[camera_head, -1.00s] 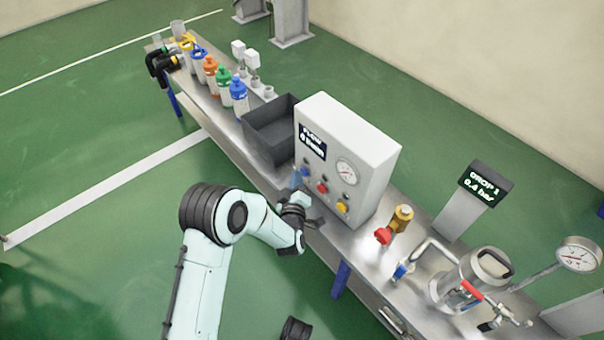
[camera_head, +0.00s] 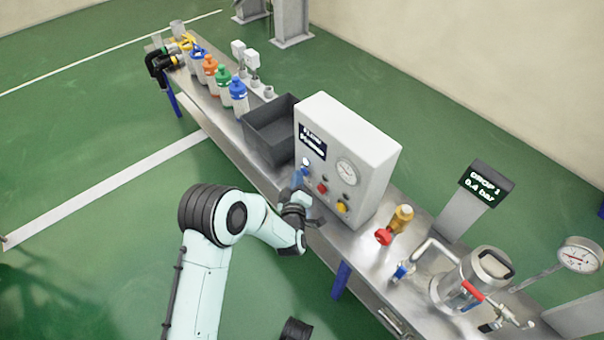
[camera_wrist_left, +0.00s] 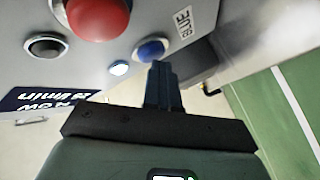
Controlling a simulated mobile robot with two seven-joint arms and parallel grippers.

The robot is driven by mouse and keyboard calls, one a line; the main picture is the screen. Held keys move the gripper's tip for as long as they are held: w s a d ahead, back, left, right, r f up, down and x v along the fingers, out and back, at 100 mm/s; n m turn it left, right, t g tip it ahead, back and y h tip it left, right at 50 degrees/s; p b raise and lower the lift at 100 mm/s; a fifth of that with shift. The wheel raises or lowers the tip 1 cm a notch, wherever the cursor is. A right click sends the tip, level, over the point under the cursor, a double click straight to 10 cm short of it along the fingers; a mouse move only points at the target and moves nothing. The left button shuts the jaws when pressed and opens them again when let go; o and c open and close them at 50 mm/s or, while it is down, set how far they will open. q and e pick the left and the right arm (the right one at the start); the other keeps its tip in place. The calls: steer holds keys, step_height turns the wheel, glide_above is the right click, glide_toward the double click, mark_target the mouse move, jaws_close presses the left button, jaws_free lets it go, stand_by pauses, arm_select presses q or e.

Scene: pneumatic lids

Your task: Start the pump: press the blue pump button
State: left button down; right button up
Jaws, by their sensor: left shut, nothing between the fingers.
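The white control box (camera_head: 350,150) stands on the bench and carries a red button (camera_head: 322,187) and a yellow button (camera_head: 342,206). In the left wrist view the blue pump button (camera_wrist_left: 151,50) sits beside a "BLUE" label. My left gripper (camera_wrist_left: 160,72) is shut and empty, with its fingertips right at the blue button's edge; I cannot tell whether they press on it. A small lamp (camera_wrist_left: 119,68) beside the button glows white.
A dark open bin (camera_head: 268,130) stands left of the box, with several coloured bottles beyond it.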

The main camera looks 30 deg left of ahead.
arm_select(q)
steer(key=shift+d, duration=0.1)
steer(key=s+a+p, duration=0.1)
steer(key=s+a, duration=0.1)
steer(key=s, duration=0.3)
steer(key=shift+s+a, duration=0.25)
steer(key=shift+s, duration=0.1)
steer(key=shift+r+p, duration=0.1)
steer(key=shift+p, duration=0.2)
